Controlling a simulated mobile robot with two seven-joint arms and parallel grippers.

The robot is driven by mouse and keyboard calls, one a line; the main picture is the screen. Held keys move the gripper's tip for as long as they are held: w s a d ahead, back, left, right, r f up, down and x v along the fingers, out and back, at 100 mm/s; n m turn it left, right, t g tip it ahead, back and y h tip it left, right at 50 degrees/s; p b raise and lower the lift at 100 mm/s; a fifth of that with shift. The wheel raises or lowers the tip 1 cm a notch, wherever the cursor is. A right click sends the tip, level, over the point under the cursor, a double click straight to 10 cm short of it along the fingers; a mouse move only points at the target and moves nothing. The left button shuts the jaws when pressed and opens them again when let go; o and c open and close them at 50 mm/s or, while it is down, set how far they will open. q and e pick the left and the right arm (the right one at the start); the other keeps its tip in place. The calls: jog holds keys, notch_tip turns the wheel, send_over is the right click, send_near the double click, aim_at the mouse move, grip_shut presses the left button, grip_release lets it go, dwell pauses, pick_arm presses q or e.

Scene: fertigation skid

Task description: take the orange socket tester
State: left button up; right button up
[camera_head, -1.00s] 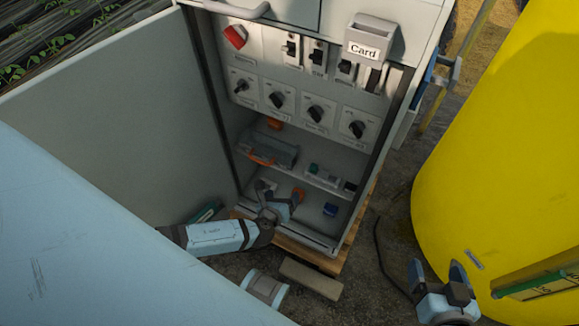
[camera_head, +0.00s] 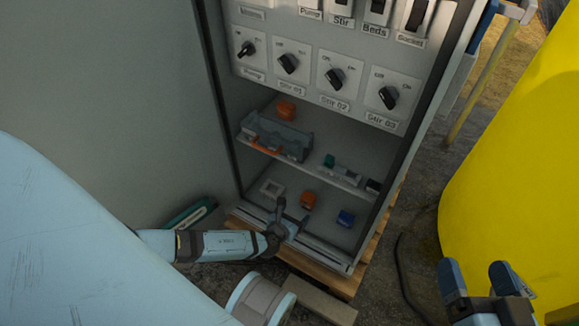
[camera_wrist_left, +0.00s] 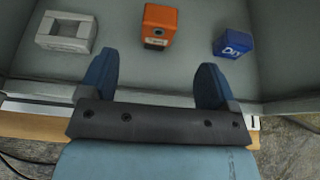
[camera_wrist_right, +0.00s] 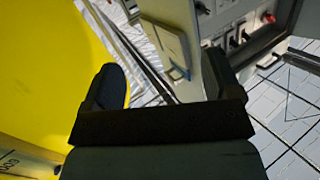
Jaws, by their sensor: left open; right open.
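An orange block-shaped device (camera_head: 308,200), which fits the orange socket tester, stands on the cabinet's bottom floor. In the left wrist view it (camera_wrist_left: 160,24) has a dark round spot on top and a pale label in front. My left gripper (camera_head: 292,214) is open and empty at the cabinet's front edge. In the left wrist view its fingers (camera_wrist_left: 156,64) point at the orange device, which lies just beyond and between them, apart from both. My right gripper (camera_head: 475,268) is open and empty, near the yellow tank. Its fingers also show in the right wrist view (camera_wrist_right: 163,68).
A blue block (camera_head: 345,219) stands right of the tester, a white square frame (camera_head: 271,188) left of it. The shelf (camera_head: 318,170) above holds a grey toolbox (camera_head: 277,136) and another orange item (camera_head: 286,110). A raised sill (camera_wrist_left: 30,108) crosses the cabinet's front.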

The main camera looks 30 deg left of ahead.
aim_at(306, 201)
pick_arm(q)
jog(key=b+x, duration=0.4)
jog(key=x, duration=0.5)
jog(key=shift+w+f, duration=0.25)
jog(key=shift+w+f+b, duration=0.15)
jog(key=shift+w+b, duration=0.3)
jog(key=shift+w, duration=0.1)
jog(key=shift+w+a, duration=0.1)
pick_arm(e)
jog(key=w+d+n+t, duration=0.1)
jog(key=n, duration=0.1)
jog(key=w+n+y, duration=0.1)
jog(key=shift+w+d+r+n+t, duration=0.2)
jog(key=shift+d+r+n+t, duration=0.15)
jog(key=shift+r+n+t, duration=0.05)
pick_arm(q)
jog(key=c, duration=1.1)
jog(key=shift+o, duration=0.2)
jog(key=shift+r+p, duration=1.55)
jog(key=shift+r, duration=0.1)
pick_arm(e)
jog(key=shift+r, duration=1.45)
